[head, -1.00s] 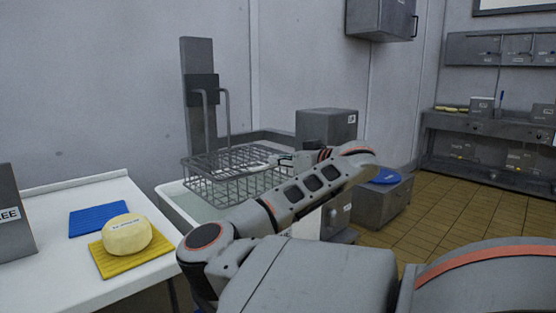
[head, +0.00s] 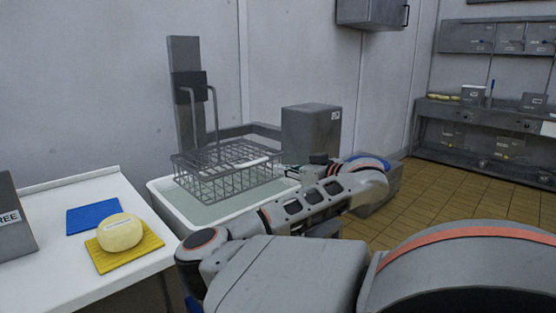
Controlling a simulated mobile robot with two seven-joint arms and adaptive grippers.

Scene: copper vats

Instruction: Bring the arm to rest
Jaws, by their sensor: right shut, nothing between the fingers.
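My right arm comes in from the lower right, bends at an elbow on the left, and its forearm runs back up to the right across the front of the vat. My right gripper (head: 318,160) shows only as a small dark part behind the forearm, near the wrist, much of it hidden. It is shut and holds nothing. It is to the right of the wire basket and in front of the grey box, apart from the cheese on the left table. My left gripper is out of view.
A wire basket (head: 225,180) hangs from a post over a white-rimmed vat (head: 165,196). A pale cheese (head: 121,232) sits on a yellow mat (head: 150,245) beside a blue mat (head: 94,216). A grey box (head: 311,132) stands behind. Tiled floor (head: 450,195) is open at right.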

